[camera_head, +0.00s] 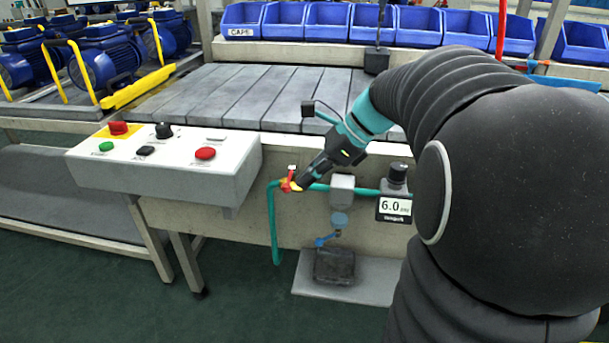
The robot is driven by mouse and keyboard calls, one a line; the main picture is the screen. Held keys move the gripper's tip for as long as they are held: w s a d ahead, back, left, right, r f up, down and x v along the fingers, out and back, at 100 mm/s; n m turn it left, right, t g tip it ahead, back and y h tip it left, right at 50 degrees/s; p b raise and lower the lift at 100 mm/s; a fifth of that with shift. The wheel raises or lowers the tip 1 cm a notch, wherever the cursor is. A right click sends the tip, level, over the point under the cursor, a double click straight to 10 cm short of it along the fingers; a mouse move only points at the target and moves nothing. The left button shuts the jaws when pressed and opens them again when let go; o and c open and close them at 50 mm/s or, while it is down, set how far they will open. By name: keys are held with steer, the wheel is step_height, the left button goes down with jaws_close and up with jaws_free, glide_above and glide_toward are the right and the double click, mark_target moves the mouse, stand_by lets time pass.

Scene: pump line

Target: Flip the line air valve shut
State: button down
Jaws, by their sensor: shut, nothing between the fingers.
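The line air valve (287,184) is a small brass body with a red lever on the teal air line, on the front of the grey bench. The lever is small in view, so I cannot tell its exact angle. My gripper (300,183) is shut with nothing in it. Its fingertips are right at the valve, on its right side, and hide part of it. I cannot tell whether they touch the lever. A teal hose (273,225) hangs down from the valve. A pressure gauge (395,207) reading 6.0 sits further right on the line.
A white control box (185,180) with red, green and black buttons juts out at the left of the valve. A filter unit (341,186) is right of it. A dark block (334,265) sits on a low plate (366,278). Blue bins (327,22) line the back.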

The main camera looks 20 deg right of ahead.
steer(key=d+f+p+v, duration=0.1)
steer(key=d+f+v, duration=0.1)
steer(key=v, duration=1.1)
steer(key=s+a+f+n+t+h, duration=0.1)
steer(key=s+a+f+n+h, duration=0.2)
steer(key=s+a+f+n, duration=0.3)
steer(key=s+a+f+n+t+h, duration=0.1)
steer(key=s+a+f+n+h, duration=0.3)
steer(key=n, duration=1.2)
steer(key=s+a+f, duration=0.2)
steer(key=s+a, duration=0.2)
steer(key=shift+s+a+t, duration=0.2)
steer(key=shift+t, duration=0.1)
steer(key=shift+f, duration=0.1)
